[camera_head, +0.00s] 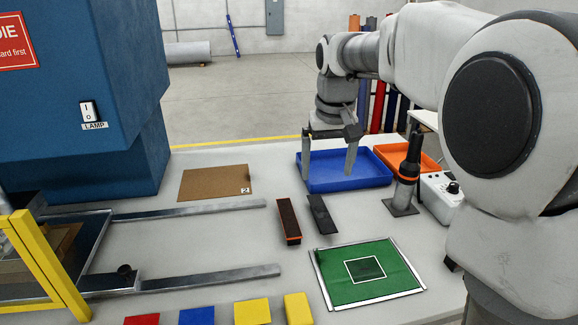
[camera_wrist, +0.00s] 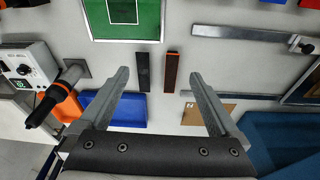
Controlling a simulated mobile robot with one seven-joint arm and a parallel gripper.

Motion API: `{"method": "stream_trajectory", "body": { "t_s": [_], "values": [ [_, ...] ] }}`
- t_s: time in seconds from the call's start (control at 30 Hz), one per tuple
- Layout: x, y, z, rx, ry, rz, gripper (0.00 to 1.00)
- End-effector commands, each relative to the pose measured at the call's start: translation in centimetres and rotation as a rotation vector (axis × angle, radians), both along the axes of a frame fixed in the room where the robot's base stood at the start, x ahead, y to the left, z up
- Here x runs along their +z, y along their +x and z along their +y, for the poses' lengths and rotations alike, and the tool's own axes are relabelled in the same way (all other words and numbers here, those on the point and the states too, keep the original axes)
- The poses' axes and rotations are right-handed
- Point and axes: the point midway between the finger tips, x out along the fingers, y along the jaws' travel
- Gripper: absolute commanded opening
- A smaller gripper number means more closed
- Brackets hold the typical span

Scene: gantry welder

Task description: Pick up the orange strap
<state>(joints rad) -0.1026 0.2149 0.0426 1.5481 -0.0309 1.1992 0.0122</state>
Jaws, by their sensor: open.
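A narrow strap-like bar (camera_head: 287,217), dark on top with an orange edge at its near end, lies on the grey table. In the wrist view this bar (camera_wrist: 171,72) shows orange along its sides. A plain dark bar (camera_head: 321,214) lies beside it, to its right in the head view and to its left in the wrist view (camera_wrist: 143,72). My gripper (camera_head: 328,177) is open and empty, above the table near the blue tray. In the wrist view both bars appear between the spread fingers (camera_wrist: 158,74), apart from them.
A blue tray (camera_head: 322,184) and an orange tray (camera_head: 424,164) stand behind. A torch-like tool with an orange band (camera_head: 408,170) stands right. A green mat (camera_head: 340,287), metal rails (camera_head: 190,213), a brown card (camera_head: 205,184) and coloured blocks (camera_head: 252,312) surround the bars.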

Motion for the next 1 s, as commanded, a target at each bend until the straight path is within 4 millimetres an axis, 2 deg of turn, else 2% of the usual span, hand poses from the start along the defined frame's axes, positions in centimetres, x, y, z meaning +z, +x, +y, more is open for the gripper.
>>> {"method": "stream_trajectory", "body": {
  "t_s": [0.03,0.2,0.5,0.7,0.87,1.0],
  "values": [
    [-0.8,1.3,0.5,0.007,-0.001,0.019,0.97],
    [-3.3,5.2,2.1,0.026,-0.004,0.070,0.97],
    [-8.6,10.2,4.6,0.052,-0.009,0.150,0.97],
    [-10.6,11.5,5.5,0.059,-0.011,0.176,0.97],
    [-12.1,11.7,5.6,0.061,-0.012,0.183,0.97],
    [-14.8,11.6,5.6,0.061,-0.013,0.187,0.97]
  ]
}}
